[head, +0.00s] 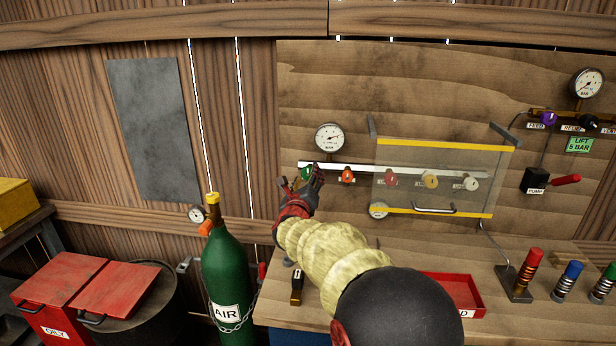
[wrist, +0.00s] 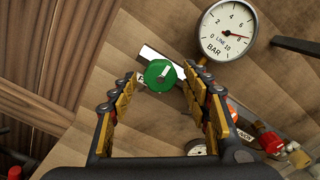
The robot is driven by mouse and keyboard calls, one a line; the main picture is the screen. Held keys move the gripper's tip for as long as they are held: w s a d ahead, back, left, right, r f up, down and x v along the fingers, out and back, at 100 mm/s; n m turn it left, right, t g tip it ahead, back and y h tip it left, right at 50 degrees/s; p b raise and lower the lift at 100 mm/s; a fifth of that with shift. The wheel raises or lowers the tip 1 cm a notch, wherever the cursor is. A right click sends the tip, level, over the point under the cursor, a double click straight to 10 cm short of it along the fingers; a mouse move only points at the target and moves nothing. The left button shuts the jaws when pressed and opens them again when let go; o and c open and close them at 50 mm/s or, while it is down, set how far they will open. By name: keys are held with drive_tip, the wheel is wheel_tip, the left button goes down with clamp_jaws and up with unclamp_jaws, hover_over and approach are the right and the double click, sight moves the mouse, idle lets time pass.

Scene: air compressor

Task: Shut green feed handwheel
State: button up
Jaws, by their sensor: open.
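The green handwheel (wrist: 160,75) is a small round knob with a pale mark on its face, at the left end of a pale rail. In the head view it (head: 306,173) is partly hidden by my fingers. My gripper (head: 301,179) is open in front of it. In the wrist view the fingers stand to the left and right of the wheel, with the wheel between their tips. I cannot tell whether either finger touches it.
The LINE gauge (head: 330,138) is just above. An orange handwheel (head: 346,175) sits close on the right. Further right, a clear yellow-edged guard (head: 440,145) covers several more knobs. A green AIR cylinder (head: 227,265) stands lower left. A red tray (head: 455,290) lies on the bench.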

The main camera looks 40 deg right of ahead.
drive_tip(key=v, duration=0.5)
drive_tip(key=shift+s+a, duration=0.1)
idle(0.4)
